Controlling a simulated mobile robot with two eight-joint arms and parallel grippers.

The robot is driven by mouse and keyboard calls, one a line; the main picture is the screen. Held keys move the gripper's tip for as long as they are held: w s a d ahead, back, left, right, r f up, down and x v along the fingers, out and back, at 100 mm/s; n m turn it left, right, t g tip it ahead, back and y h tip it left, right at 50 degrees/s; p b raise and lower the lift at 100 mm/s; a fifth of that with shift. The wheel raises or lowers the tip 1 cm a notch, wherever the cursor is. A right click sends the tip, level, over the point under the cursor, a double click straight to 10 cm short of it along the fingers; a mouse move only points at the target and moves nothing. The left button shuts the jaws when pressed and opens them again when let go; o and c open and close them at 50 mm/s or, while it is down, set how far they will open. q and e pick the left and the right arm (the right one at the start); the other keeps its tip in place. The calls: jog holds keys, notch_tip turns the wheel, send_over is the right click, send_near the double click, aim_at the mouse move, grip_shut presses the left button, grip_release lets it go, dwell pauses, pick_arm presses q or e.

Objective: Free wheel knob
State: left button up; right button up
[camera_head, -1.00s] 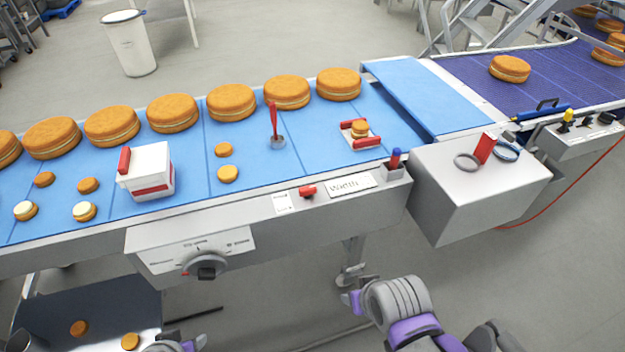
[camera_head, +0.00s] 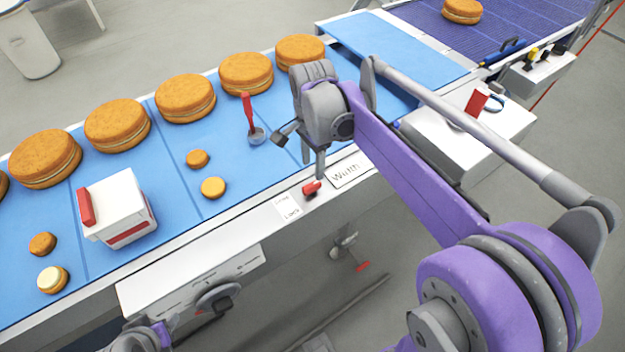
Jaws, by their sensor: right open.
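A round grey dial knob (camera_head: 217,297) with a dark grip sits on a white scale panel on the conveyor's front side, lower left of centre. A small red knob (camera_head: 312,187) sits on the front rail between a small white label and the "Width" label (camera_head: 348,171). My right gripper (camera_head: 303,148) is open and empty, pointing down over the conveyor's front edge, just above and behind the red knob. It looks apart from the knob, though depth is hard to judge. Only a bit of my left arm shows at the bottom left; its gripper is out of sight.
The blue belt (camera_head: 175,160) carries a row of large round cakes and several small ones.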

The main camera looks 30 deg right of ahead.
aim_at(313, 184)
notch_tip(313, 184, down, 7)
dwell(0.3)
grip_shut()
dwell(0.3)
